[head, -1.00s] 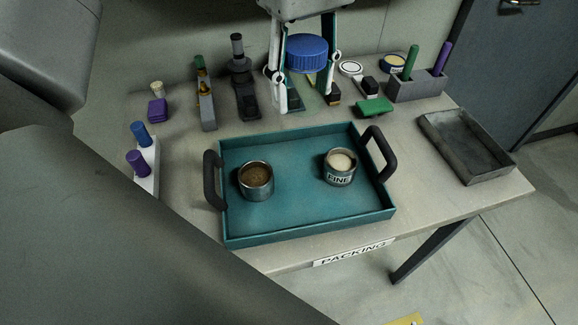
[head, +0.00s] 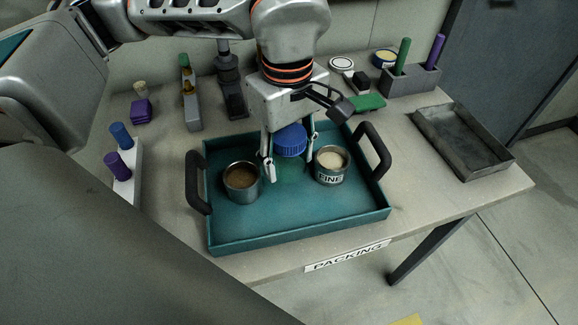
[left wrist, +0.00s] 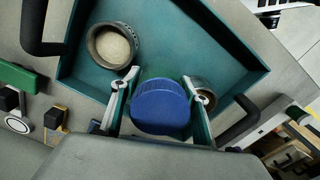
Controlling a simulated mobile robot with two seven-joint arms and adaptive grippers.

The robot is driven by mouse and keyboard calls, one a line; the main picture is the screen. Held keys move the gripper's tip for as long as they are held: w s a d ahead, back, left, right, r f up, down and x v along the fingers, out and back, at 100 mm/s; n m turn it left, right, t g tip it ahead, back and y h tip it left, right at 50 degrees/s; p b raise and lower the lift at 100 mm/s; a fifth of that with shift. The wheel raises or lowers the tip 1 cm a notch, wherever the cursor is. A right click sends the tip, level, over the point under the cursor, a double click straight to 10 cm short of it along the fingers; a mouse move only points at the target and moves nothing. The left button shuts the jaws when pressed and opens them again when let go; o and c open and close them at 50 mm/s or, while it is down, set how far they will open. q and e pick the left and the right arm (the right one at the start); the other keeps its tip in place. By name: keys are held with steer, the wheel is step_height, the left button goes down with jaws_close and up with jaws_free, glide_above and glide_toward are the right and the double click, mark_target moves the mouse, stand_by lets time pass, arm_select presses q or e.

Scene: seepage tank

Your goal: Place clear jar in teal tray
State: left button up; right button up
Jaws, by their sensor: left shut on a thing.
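The clear jar shows mainly as its blue ribbed lid (head: 290,140); its see-through body below is hard to make out. My left gripper (head: 290,166) is shut on the jar, one finger on each side. It holds the jar upright over the teal tray (head: 300,235), between the two cups. Whether the jar touches the tray floor I cannot tell. In the left wrist view the blue lid (left wrist: 161,107) sits between the fingers (left wrist: 158,110), with the teal tray (left wrist: 75,65) beyond. My right gripper is not in view.
In the tray stand a metal cup with brown contents (head: 241,182) on the left and a cup labelled FINE (head: 331,166) close on the right. Black handles (head: 196,183) rise at the tray's sides. A grey metal tray (head: 462,140) lies right. The tray's front is clear.

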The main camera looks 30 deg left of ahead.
mark_target(288, 133)
arm_select(q)
steer(key=shift+f, duration=1.65)
steer(key=shift+f, duration=0.15)
steer(key=o, duration=0.9)
steer(key=shift+c, duration=0.2)
steer(key=shift+r, duration=0.4)
step_height(288, 133, up, 12)
steer(key=shift+f+p, duration=0.25)
steer(key=shift+p, duration=0.5)
